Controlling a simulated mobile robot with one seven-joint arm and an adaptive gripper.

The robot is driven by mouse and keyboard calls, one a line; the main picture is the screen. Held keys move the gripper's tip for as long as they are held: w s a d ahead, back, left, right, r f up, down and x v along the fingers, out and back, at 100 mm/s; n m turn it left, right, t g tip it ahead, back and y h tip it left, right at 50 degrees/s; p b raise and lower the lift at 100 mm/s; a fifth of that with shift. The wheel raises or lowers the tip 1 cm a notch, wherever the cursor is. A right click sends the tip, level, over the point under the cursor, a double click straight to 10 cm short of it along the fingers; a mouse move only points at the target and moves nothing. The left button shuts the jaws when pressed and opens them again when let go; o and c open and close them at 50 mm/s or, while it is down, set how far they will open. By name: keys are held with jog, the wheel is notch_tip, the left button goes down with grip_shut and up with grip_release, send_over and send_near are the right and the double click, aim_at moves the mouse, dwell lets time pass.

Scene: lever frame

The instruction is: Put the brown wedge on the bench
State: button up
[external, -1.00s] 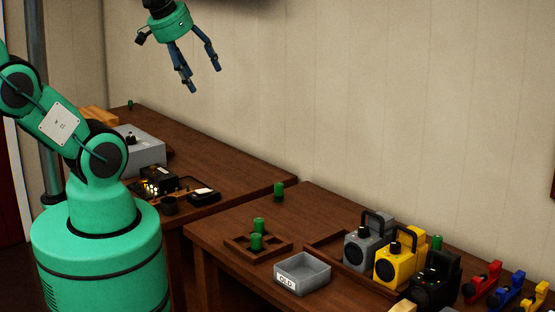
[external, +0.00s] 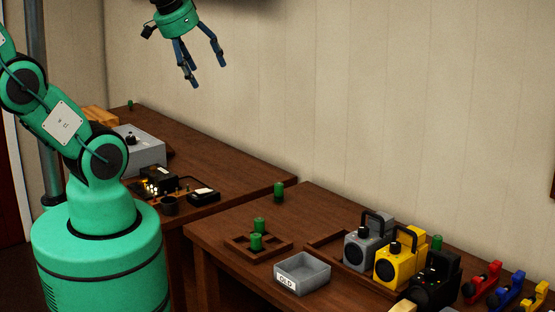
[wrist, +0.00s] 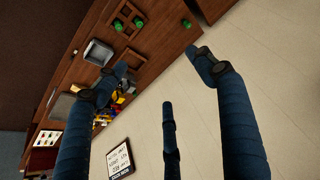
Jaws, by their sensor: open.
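My gripper (external: 207,74) hangs high in front of the wall, above the left wooden bench (external: 235,183), with its blue fingers spread and nothing between them. Its fingers (wrist: 158,78) also frame the wrist view, open and empty. I cannot surely pick out the brown wedge. An orange-brown wooden piece (external: 99,116) lies at the far back of the left bench, partly behind a grey box. A pale wooden piece (external: 403,306) is cut off at the bottom edge. The right wooden bench (external: 325,212) stands in front.
The right bench holds green cylinders (external: 256,241), a grey tray (external: 302,272), a grey speaker-like box (external: 362,248), a yellow one (external: 396,266) and a black one (external: 434,282). A grey box (external: 143,150) and small devices stand on the left bench. The right bench's back-left area is mostly clear.

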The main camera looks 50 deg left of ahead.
jog(key=w+a+f+m+g+y+b, duration=0.25)
jog(key=w+a+m+b, duration=0.35)
jog(key=w+a, duration=1.7)
jog(key=w+a+f+m+y+b, duration=0.1)
jog(key=w+a+f+m, duration=0.3)
jog(key=a, duration=0.5)
jog(key=w+a+f+m, duration=0.1)
jog(key=w+a+f, duration=0.2)
jog(key=a+f, duration=0.45)
jog(key=a+f+m+g+b, duration=0.1)
jog(key=a+f+m, duration=0.1)
jog(key=a+f, duration=0.5)
jog(key=s+a+f+m+g+b, duration=0.1)
jog(key=a+f+m, duration=0.1)
jog(key=a+f, duration=0.6)
jog(key=a+f+m+g+b, duration=0.1)
jog(key=a+f, duration=0.6)
jog(key=a, duration=1)
jog(key=shift+s+a+f+m+y+b, duration=0.15)
jog(key=shift+s+m+y+b, duration=0.25)
jog(key=shift+m, duration=0.3)
jog(key=shift+w, duration=0.1)
jog(key=shift+b+x, duration=0.8)
jog(key=shift+x, duration=3.5)
